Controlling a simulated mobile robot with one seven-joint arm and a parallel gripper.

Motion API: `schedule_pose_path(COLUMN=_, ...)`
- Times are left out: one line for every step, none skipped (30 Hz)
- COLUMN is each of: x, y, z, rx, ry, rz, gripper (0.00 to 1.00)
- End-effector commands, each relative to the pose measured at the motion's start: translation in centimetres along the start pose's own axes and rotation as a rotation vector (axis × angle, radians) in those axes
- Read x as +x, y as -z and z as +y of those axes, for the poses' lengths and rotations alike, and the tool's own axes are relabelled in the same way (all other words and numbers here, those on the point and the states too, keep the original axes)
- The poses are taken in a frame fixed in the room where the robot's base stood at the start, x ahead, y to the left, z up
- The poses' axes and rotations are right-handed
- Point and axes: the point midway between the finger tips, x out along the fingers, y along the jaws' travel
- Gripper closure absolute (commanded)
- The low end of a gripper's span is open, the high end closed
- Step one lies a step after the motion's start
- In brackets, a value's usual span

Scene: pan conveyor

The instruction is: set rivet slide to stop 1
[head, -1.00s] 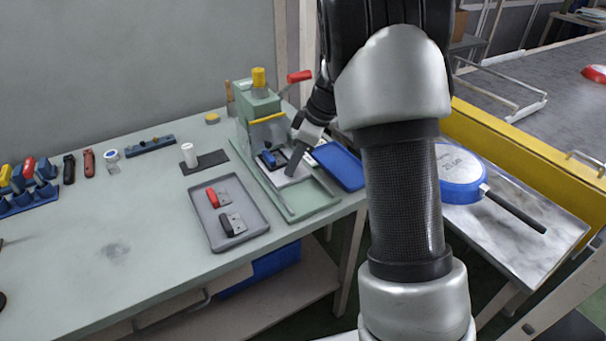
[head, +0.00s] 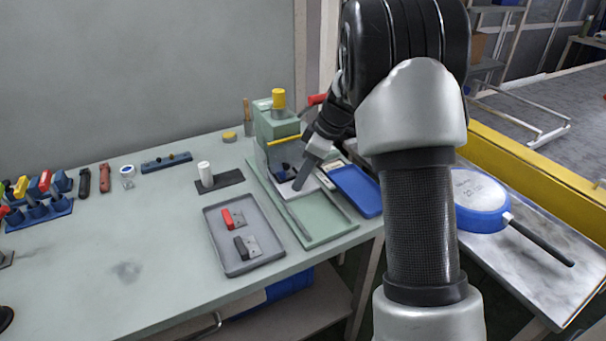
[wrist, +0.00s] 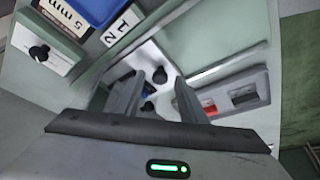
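The rivet slide, a pale plate (head: 290,190) with blue fixtures (head: 281,168) on it, lies on the green base of the press (head: 276,125), with its rear part under the press head. My gripper (head: 299,186) reaches down at the slide's front right part. In the wrist view, my gripper (wrist: 158,80) has its fingers apart. The pale slide (wrist: 178,65) and black knobs (wrist: 160,75) show between and beyond them. Whether a finger touches the slide is not clear.
A grey tray (head: 213,236) with red and black handled pieces lies left of the press. A blue tray (head: 372,206) lies right of it. A white cylinder (head: 206,173) stands on a dark pad. A blue pan (head: 475,219) is on the side table. The front of the green base (head: 325,226) is bare.

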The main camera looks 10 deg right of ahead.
Motion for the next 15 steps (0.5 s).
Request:
schedule_pose_path(x=-0.4, y=0.0, z=0.1, rx=0.001, ry=-0.001, rz=0.001, gripper=0.62)
schedule_pose_path(x=-0.7, y=0.0, z=0.1, rx=0.001, ry=-0.002, rz=0.001, gripper=0.62)
schedule_pose_path(x=-1.2, y=0.1, z=0.1, rx=0.001, ry=-0.003, rz=0.002, gripper=0.62)
schedule_pose_path(x=-1.7, y=0.1, z=0.1, rx=0.0, ry=-0.003, rz=0.003, gripper=0.62)
schedule_pose_path(x=-2.2, y=0.1, z=0.1, rx=-0.001, ry=-0.003, rz=0.003, gripper=0.62)
schedule_pose_path(x=-3.0, y=0.1, z=0.1, rx=0.0, ry=-0.004, rz=0.002, gripper=0.62)
schedule_pose_path(x=-3.7, y=0.1, z=0.1, rx=0.001, ry=-0.005, rz=0.003, gripper=0.62)
schedule_pose_path(x=-3.6, y=-1.0, z=0.1, rx=0.006, ry=-0.003, rz=0.001, gripper=0.62)
schedule_pose_path(x=-3.9, y=-2.0, z=0.1, rx=0.008, ry=-0.003, rz=0.001, gripper=0.62)
schedule_pose_path(x=-4.1, y=-2.7, z=0.1, rx=0.007, ry=-0.002, rz=0.001, gripper=0.62)
schedule_pose_path(x=-4.4, y=-3.4, z=0.1, rx=0.007, ry=-0.003, rz=0.001, gripper=0.62)
schedule_pose_path(x=-4.8, y=-4.3, z=0.1, rx=0.007, ry=-0.002, rz=0.001, gripper=0.62)
schedule_pose_path(x=-5.1, y=-5.0, z=0.0, rx=0.007, ry=-0.002, rz=0.001, gripper=0.62)
schedule_pose_path(x=-5.4, y=-5.6, z=0.0, rx=0.006, ry=-0.002, rz=0.001, gripper=0.62)
schedule_pose_path(x=-5.7, y=-6.4, z=0.0, rx=0.005, ry=-0.002, rz=0.001, gripper=0.62)
